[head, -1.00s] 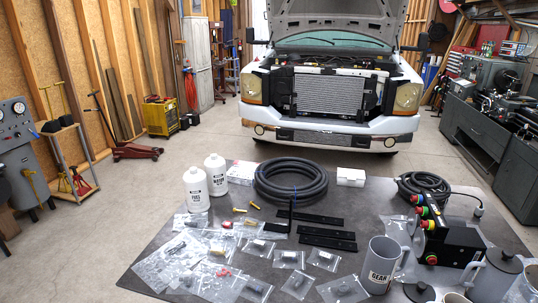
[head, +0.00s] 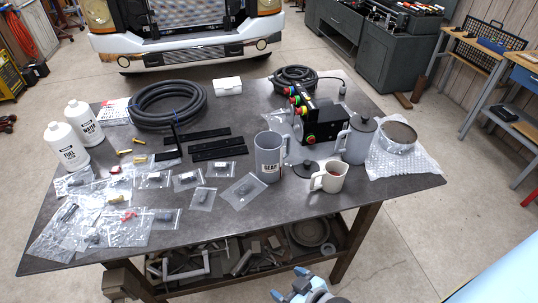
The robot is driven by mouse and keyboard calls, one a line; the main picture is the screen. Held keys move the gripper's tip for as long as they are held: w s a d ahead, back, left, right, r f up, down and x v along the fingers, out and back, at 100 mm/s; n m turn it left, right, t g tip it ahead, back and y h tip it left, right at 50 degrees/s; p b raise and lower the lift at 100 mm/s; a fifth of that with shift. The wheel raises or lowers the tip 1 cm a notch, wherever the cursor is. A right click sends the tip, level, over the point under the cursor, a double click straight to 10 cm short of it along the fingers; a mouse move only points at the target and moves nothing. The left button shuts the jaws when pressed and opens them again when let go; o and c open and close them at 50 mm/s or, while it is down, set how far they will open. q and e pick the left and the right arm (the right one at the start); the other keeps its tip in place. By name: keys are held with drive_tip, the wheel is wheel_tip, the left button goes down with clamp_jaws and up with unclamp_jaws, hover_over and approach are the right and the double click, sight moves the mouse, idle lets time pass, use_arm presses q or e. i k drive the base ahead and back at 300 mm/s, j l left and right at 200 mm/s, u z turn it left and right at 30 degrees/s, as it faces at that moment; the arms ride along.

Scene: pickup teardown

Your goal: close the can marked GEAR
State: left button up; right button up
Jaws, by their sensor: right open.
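The grey can marked GEAR (head: 268,157) stands upright on the dark table, with its handle on the right. Its top appears open, with no lid on it. A dark round lid with a knob (head: 307,168) lies on the table just right of the can, behind a pale mug. My right gripper (head: 290,284) is at the bottom edge, in front of the table and well apart from the can and lid. It is open and empty, and only its blue-tipped end shows. My left gripper is out of view.
The pale mug (head: 328,177) stands in front of the lid. A lidded grey can (head: 357,139) and a round tin (head: 397,138) on bubble wrap are to the right. A box with coloured buttons (head: 322,121) is behind. Bagged parts (head: 188,180) lie left. The table's front right is clear.

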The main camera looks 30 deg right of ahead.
sight(270, 156)
drive_tip(key=z, duration=1.2)
